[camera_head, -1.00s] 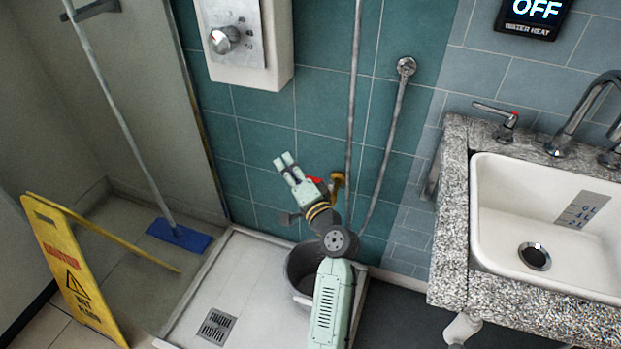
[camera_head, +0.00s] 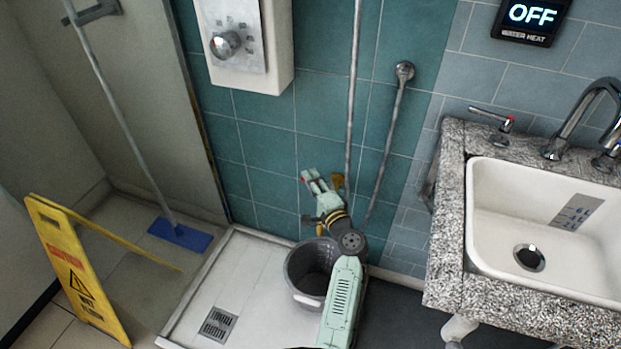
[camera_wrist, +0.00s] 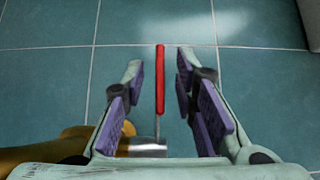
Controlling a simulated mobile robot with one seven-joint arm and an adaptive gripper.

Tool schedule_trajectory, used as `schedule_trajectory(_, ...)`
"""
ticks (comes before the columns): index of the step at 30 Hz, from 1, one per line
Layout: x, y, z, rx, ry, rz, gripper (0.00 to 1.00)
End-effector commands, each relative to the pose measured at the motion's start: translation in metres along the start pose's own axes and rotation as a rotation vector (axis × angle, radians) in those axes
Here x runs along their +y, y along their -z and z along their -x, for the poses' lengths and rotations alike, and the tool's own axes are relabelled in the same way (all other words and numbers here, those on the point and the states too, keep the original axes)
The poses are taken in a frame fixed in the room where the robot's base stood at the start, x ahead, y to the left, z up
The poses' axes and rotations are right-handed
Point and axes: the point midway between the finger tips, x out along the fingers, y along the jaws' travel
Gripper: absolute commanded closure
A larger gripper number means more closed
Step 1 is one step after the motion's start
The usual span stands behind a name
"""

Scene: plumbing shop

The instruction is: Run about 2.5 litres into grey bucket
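The grey bucket (camera_head: 290,272) stands upright on the white shower tray, partly behind my arm. Its inside is dark, and I see no water in it. A brass tap (camera_head: 337,181) is on the teal wall above the bucket; the wrist view shows its yellow body (camera_wrist: 60,148) at lower left. Its red lever (camera_wrist: 160,80) lies between the fingers of my gripper (camera_wrist: 159,85), with a gap on both sides. My gripper is open at the tap and also shows in the head view (camera_head: 311,179). No stream of water is visible.
A stone-topped sink (camera_head: 463,230) with a white basin and level marks stands at right. A yellow caution sign (camera_head: 75,270) and a blue mop (camera_head: 180,235) are at left. A shower control box (camera_head: 240,40) hangs above. The tray around the drain (camera_head: 217,325) is clear.

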Motion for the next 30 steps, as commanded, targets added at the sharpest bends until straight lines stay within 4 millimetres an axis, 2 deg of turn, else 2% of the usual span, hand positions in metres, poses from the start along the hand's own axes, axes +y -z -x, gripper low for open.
schedule_trajectory(4,-0.0001,-0.0001,-0.0086,0.0,-0.001,0.0,0.74)
schedule_trajectory(12,0.0002,-0.0002,-0.0096,0.0,0.0,0.0,0.74)
schedule_trajectory(24,0.0001,-0.0001,-0.0094,0.0,0.0,0.001,1.0)
schedule_trajectory(30,0.0001,-0.0001,-0.0093,0.0,0.0,0.001,1.0)
